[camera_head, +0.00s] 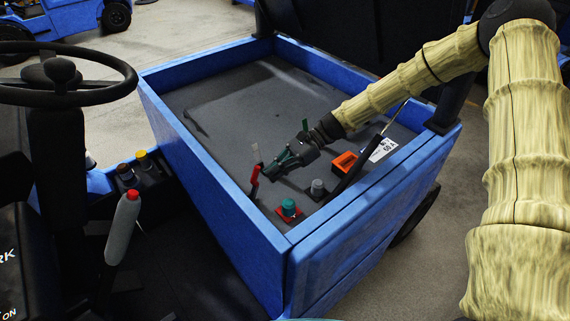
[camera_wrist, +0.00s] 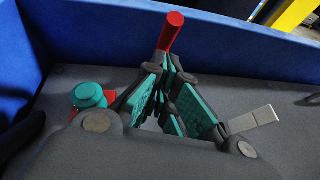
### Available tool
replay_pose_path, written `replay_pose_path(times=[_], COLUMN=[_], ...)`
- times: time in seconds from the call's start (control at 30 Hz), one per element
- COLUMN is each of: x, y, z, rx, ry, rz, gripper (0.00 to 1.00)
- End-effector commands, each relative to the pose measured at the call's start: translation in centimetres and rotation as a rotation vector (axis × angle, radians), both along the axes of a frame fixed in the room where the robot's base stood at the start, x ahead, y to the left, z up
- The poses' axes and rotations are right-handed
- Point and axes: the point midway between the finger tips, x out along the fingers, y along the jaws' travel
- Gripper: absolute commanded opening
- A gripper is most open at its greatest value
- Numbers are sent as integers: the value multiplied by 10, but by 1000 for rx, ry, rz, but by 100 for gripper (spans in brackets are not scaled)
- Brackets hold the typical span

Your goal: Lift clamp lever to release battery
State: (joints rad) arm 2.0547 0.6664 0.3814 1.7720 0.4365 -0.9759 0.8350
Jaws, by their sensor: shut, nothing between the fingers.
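A red lever (camera_head: 254,181) stands upright near the left blue wall of the open bay, with a pale grey piece at its top. My gripper (camera_head: 271,173) reaches in from the right, low over the dark surface, its tips just right of the lever. In the wrist view a red rod (camera_wrist: 171,32), seemingly the lever's handle, rises just beyond my gripper's fingertips (camera_wrist: 168,66). The teal-padded fingers are shut together with nothing between them. I cannot tell whether they touch the rod. The rod's lower end is hidden behind the fingers. I cannot make out the battery's outline.
A teal knob (camera_head: 289,207) on a red base, a grey knob (camera_head: 317,188) and an orange-rimmed block (camera_head: 344,163) sit near the front right wall. Blue walls (camera_head: 213,192) enclose the bay. The bay's back is mostly clear. A steering wheel (camera_head: 62,80) stands at left.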

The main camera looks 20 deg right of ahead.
Motion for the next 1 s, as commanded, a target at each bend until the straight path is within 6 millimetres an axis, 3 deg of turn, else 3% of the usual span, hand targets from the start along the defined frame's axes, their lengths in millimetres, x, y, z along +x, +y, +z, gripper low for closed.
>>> replay_pose_path(times=[0.2,0.57,0.77,1.0], x=[-2,-2,-7,-7], y=[11,13,29,29], z=[5,5,15,14], rx=[0,0,-1,0], ry=[1,1,1,1], rz=[0,0,1,0], gripper=[0,0,0,0])
